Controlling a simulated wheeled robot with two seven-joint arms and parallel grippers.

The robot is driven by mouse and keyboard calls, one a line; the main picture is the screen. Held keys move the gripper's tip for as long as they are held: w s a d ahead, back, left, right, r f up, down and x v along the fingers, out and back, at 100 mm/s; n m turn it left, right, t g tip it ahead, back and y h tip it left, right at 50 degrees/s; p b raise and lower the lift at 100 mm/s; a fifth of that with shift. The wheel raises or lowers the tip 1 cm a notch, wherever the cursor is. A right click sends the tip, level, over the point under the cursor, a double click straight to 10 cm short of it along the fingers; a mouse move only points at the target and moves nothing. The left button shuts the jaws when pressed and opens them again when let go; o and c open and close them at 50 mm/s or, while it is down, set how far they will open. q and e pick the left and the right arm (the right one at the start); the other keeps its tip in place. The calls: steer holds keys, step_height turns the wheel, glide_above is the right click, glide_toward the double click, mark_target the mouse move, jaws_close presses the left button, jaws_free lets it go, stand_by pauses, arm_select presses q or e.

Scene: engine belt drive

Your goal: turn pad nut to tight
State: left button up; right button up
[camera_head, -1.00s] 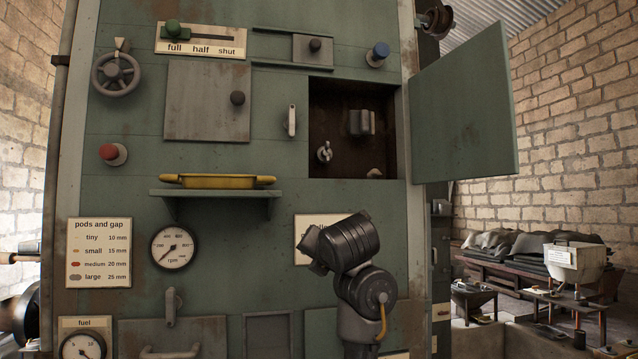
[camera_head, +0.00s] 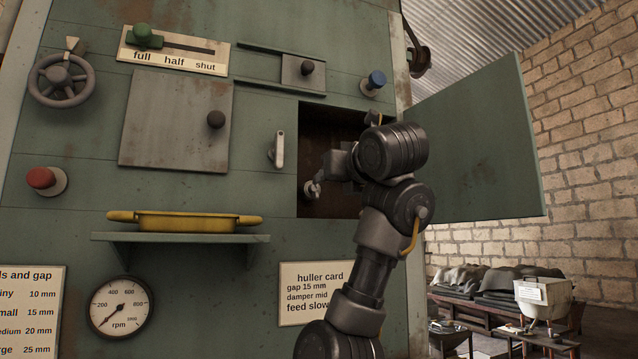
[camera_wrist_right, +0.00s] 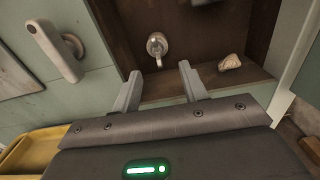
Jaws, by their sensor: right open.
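The pad nut (camera_head: 312,189), a small grey metal nut with a lever-like wing, sits low at the left in the dark open recess (camera_head: 318,122) of the green panel. It also shows in the right wrist view (camera_wrist_right: 157,46), just beyond my fingertips and between their lines. My right gripper (camera_wrist_right: 159,74) is open and empty, its two fingers apart and not touching the nut. In the head view my right arm reaches up to the recess and hides much of its inside. My left gripper is not in view.
The recess's green door (camera_head: 480,140) stands open at the right. A grey handle (camera_head: 279,149) is left of the recess. A yellow tray (camera_head: 185,222) rests on a shelf below left. A pale lump (camera_wrist_right: 230,62) lies on the recess floor, right of the nut.

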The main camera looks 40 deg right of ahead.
mark_target(315, 187)
steer(key=p+x, duration=0.2)
steer(key=x, duration=0.2)
steer(key=p+x, duration=0.3)
steer(key=x, duration=0.2)
steer(key=shift+w+a+p, duration=0.15)
steer(key=shift+w+p, duration=0.15)
steer(key=shift+w, duration=0.05)
steer(key=shift+s, duration=0.1)
steer(key=shift+a, duration=0.1)
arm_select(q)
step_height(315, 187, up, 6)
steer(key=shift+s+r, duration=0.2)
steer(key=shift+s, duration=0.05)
arm_select(e)
steer(key=shift+f, duration=0.1)
jaws_close()
